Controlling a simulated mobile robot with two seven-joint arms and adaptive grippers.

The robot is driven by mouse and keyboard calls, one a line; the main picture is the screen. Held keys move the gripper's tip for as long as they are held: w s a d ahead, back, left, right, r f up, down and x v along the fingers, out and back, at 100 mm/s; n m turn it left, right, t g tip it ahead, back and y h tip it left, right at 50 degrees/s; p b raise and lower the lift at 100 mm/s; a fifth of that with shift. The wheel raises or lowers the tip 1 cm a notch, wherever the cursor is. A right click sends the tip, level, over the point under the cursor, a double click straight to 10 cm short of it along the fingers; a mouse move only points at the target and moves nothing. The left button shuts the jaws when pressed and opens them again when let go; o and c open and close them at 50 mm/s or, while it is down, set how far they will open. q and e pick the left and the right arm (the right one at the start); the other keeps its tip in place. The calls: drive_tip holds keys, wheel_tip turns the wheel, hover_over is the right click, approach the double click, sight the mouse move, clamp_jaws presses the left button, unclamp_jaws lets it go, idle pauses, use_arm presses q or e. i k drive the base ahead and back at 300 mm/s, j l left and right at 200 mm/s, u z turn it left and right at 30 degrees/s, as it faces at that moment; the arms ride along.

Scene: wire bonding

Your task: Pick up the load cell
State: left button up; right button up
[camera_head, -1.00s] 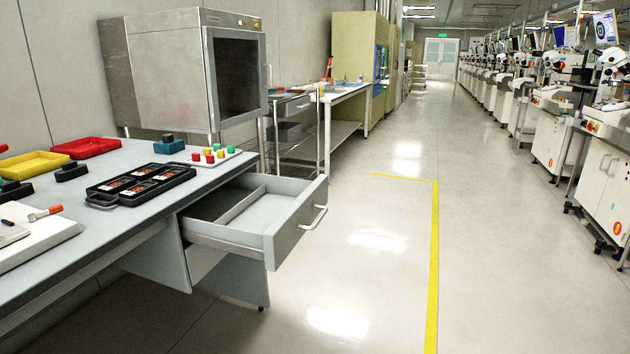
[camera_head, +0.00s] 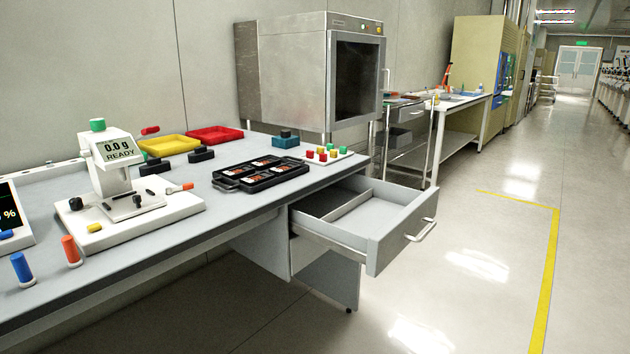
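A white bench tester (camera_head: 110,165) with a display reading "0.0 g READY" stands on a white base plate (camera_head: 125,228) at the left of the bench. A green knob-like piece (camera_head: 97,125) sits on its top. A blue cylinder (camera_head: 21,267) and an orange cylinder (camera_head: 71,250) stand upright at the front left of the bench. I cannot tell which of these is the load cell. Neither of my grippers is in view.
A black tray (camera_head: 258,178), a yellow bin (camera_head: 170,145) and a red bin (camera_head: 214,135) lie on the grey bench. An open drawer (camera_head: 395,240) juts from its right end into the aisle. A metal cabinet (camera_head: 290,75) stands behind. The floor right of the drawer is clear.

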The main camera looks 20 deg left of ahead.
sight(97, 125)
drive_tip(key=u, duration=1.7)
